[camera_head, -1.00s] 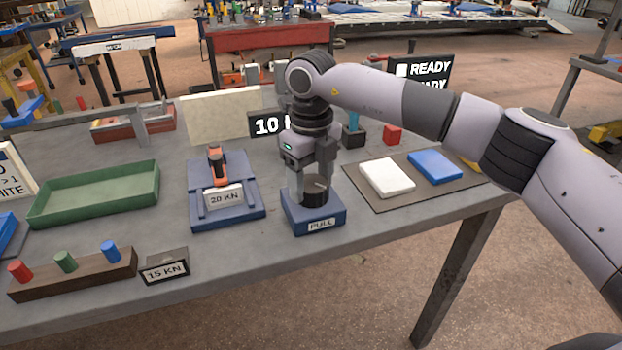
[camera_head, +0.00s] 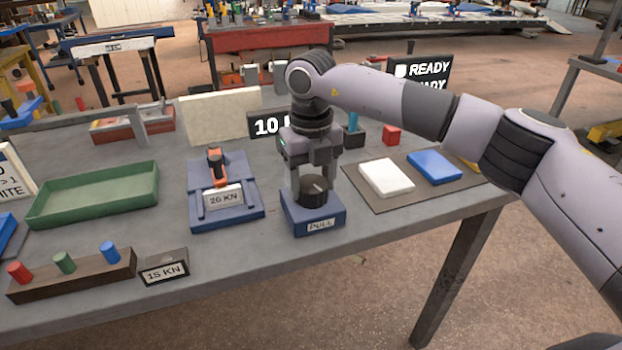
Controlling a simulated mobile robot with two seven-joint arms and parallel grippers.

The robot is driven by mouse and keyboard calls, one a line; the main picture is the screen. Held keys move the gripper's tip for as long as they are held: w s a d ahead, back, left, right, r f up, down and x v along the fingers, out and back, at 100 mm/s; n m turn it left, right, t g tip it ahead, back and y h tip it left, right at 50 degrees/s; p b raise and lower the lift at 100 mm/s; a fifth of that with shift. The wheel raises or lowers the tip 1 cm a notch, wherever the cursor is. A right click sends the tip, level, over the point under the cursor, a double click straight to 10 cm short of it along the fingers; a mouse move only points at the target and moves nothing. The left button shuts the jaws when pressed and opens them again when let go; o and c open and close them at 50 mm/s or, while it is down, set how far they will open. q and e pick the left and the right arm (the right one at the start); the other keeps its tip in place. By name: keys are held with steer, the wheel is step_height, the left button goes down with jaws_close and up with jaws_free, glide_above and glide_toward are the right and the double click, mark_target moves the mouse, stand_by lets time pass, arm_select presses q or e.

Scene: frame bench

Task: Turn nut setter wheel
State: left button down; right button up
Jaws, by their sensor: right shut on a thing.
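The nut setter wheel is a dark round knob (camera_head: 313,192) on top of a blue base (camera_head: 318,216) labelled PULL, near the front edge of the bench. My right gripper (camera_head: 313,184) points down over it, shut on the wheel with a finger on either side. A light mark shows on the wheel's top between the fingers. A display (camera_head: 265,124) behind reads 10, with the rest hidden by my right gripper. My left gripper is not in view.
Left of the wheel stands a blue fixture (camera_head: 240,212) with an orange tool (camera_head: 217,168) and a 20 KN card. A green tray (camera_head: 95,194), a peg block (camera_head: 75,275) and a 15 KN sign (camera_head: 164,272) lie further left. A mat (camera_head: 400,200) with white and blue blocks lies right.

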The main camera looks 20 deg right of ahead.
mark_target(311, 183)
steer(key=o, duration=1.1)
steer(key=shift+s+a+f, duration=0.1)
steer(key=shift+f, duration=0.1)
steer(key=shift+c, duration=0.2)
steer(key=shift+r, duration=0.1)
steer(key=shift+r, duration=0.2)
step_height(311, 183, up, 7)
steer(key=shift+f, duration=0.15)
steer(key=shift+f, duration=0.1)
